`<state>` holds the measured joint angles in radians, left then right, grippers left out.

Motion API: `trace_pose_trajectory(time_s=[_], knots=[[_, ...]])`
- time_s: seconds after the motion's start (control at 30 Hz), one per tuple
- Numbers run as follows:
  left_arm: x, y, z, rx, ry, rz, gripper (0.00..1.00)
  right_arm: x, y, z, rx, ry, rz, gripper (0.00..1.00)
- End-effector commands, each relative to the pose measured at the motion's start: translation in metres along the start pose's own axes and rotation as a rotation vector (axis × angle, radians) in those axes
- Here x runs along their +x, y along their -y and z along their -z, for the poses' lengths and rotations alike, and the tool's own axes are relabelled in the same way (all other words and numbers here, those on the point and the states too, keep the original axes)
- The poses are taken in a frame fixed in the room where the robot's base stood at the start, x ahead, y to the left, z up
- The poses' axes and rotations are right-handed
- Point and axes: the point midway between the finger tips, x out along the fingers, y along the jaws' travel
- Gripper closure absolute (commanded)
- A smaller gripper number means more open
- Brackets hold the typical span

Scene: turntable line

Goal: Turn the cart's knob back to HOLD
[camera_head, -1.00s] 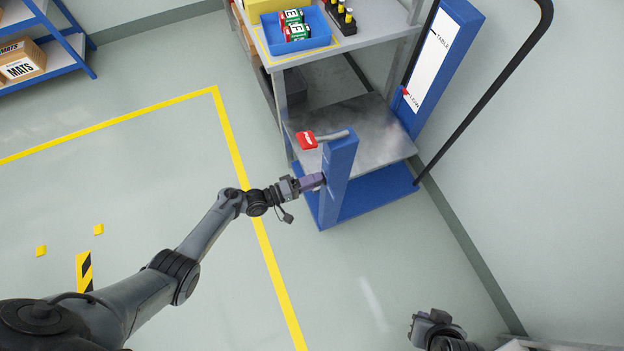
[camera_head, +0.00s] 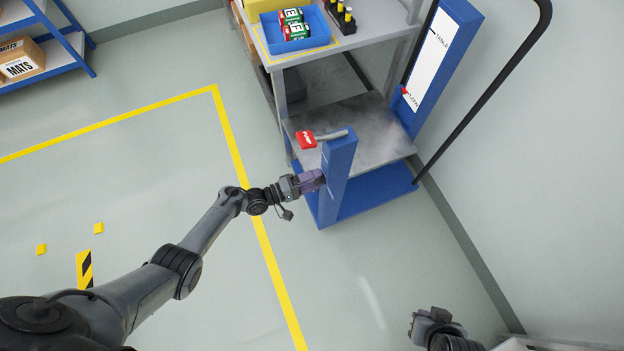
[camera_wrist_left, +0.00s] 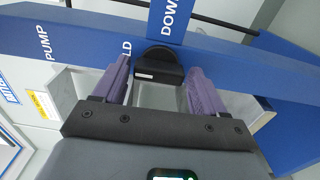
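The black knob (camera_wrist_left: 160,60) sits on the face of the cart's blue post (camera_wrist_left: 225,62), in the left wrist view. The lettering PUMP (camera_wrist_left: 46,43), a partly covered "LD" and a cut-off "DOW" (camera_wrist_left: 174,15) show around it. I cannot tell for sure which label the knob points to. My left gripper (camera_wrist_left: 160,68) is open, with one purple finger on each side of the knob and small gaps showing. In the head view the left gripper (camera_head: 322,179) is at the blue post (camera_head: 338,170); the knob is hidden there. My right gripper (camera_head: 434,322) is low at the right; its fingers are unclear.
A red-ended lever (camera_head: 306,140) tops the post. The grey cart table (camera_head: 375,45) carries a blue bin (camera_head: 298,45). A blue gauge column (camera_head: 455,45) and black push handle (camera_head: 490,85) stand to the right.

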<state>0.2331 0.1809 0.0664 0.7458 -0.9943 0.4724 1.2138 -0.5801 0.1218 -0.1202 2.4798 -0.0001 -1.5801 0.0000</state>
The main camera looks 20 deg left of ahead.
Motion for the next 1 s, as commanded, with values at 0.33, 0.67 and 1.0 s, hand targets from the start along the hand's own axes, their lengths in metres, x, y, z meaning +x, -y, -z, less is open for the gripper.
trace_pose_trajectory(time_s=[0.33,0.67,1.0], knots=[[-0.001,-0.001,0.000,0.001,0.002,-0.003,0.19,-0.001,0.001,0.001,0.005,-0.001,0.004,1.00],[-0.035,-0.002,0.000,0.001,0.001,0.000,0.19,-0.009,0.001,0.003,0.005,-0.001,0.004,1.00],[-0.090,-0.001,0.000,0.002,0.002,-0.001,0.19,-0.016,-0.001,0.005,-0.002,0.000,-0.002,1.00]])
